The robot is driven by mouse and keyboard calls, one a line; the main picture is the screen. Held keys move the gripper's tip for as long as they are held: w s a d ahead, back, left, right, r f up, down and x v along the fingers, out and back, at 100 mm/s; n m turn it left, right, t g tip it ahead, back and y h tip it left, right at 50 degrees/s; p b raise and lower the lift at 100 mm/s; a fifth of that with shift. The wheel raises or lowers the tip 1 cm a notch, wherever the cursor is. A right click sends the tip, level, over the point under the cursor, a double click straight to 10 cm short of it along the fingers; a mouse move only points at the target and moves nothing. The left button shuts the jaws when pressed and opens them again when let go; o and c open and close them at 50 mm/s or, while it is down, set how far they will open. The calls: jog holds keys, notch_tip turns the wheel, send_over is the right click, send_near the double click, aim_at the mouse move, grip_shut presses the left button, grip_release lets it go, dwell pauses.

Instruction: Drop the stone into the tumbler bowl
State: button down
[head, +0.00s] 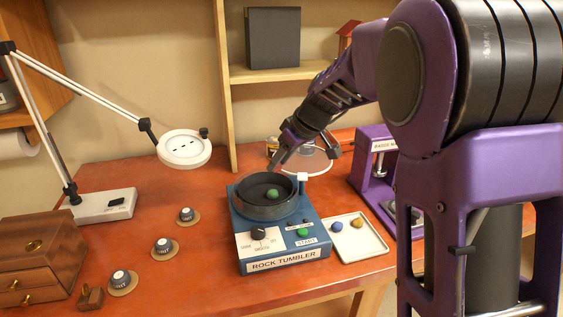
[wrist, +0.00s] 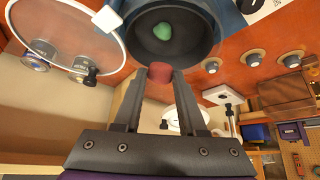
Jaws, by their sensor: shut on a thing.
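The rock tumbler (head: 284,258) is a blue machine on the bench, with a dark round tumbler bowl (head: 262,211) on top. A green stone (head: 272,194) lies inside the bowl; it also shows in the wrist view (wrist: 163,31). My gripper (head: 278,162) is at the bowl's far side, above the rim. In the wrist view my gripper (wrist: 158,78) is shut on a red stone (wrist: 160,71), held between the fingertips close to the bowl's rim. I cannot make out the red stone in the head view.
A white tray (head: 376,253) with a blue stone (head: 337,226) and a yellow stone (head: 357,223) sits right of the tumbler. A purple press (head: 371,165) stands behind it. A clear round lid (head: 312,160) is behind the bowl. Several knobs and a lamp (head: 184,149) are at left.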

jog(key=shift+w+a, duration=0.2)
jog(key=shift+a, duration=0.15)
jog(key=shift+f, duration=0.1)
jog(key=b, duration=0.3)
send_over(277, 199)
jog(key=shift+s+f, duration=0.1)
jog(key=shift+f, duration=2.75)
jog(key=shift+c, duration=2)
grip_release()
jog(key=shift+d+r, duration=0.1)
jog(key=shift+r, duration=0.05)
jog(key=p+v, duration=0.1)
jog(key=v, duration=1.6)
